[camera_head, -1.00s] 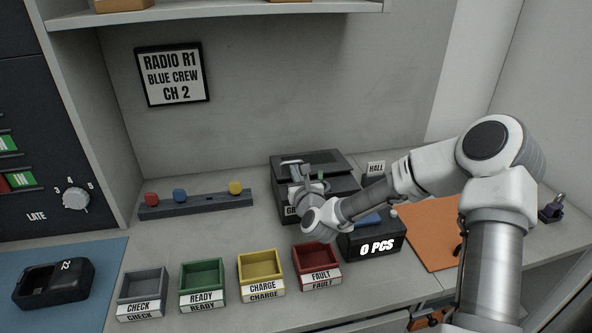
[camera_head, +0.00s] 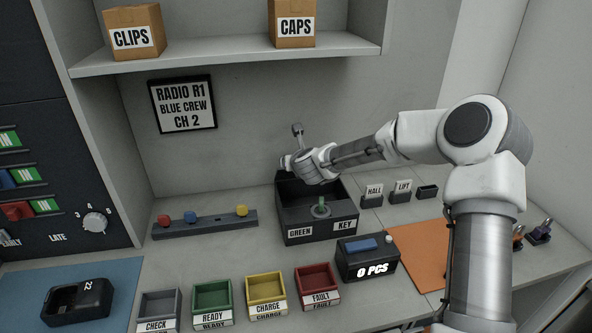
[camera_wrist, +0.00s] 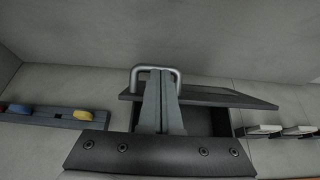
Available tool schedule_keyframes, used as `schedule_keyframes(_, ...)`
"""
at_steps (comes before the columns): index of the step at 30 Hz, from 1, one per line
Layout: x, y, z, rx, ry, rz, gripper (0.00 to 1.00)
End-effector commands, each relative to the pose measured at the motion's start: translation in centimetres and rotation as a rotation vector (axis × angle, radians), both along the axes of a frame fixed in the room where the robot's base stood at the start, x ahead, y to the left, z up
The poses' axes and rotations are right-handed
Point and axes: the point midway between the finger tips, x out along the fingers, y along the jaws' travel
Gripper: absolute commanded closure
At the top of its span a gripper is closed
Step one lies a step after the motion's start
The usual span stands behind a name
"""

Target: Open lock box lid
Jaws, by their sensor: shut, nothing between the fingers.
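The dark lock box (camera_head: 290,233) stands on the counter against the back wall, with GREEN and KEY labels on its front. It is open at the top, and its dark inside shows in the head view. A green piece on a round grey base (camera_head: 321,211) shows at its front part. The raised dark lid (camera_wrist: 225,97) shows in the wrist view, tilted up, with a silver bar handle (camera_wrist: 178,77) on it. In the head view my arm hides most of the lid. My gripper (camera_head: 297,130) is shut and empty; its fingers (camera_wrist: 160,75) overlap the handle, contact unclear.
A counter box reading 0 PCS (camera_head: 368,262) stands right of the lock box. HALL (camera_head: 374,192) and LIFT (camera_head: 402,188) holders stand behind. Colored bins, including FAULT (camera_head: 318,285), line the front. A shelf (camera_head: 230,58) with CLIPS and CAPS boxes hangs above.

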Motion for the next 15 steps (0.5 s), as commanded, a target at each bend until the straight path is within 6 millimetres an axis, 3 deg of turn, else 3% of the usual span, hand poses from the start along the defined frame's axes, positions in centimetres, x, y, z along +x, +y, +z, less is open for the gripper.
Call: schedule_keyframes(15, 6.1, 1.3, 2.6, 0.0, -0.001, 0.0, 1.0)
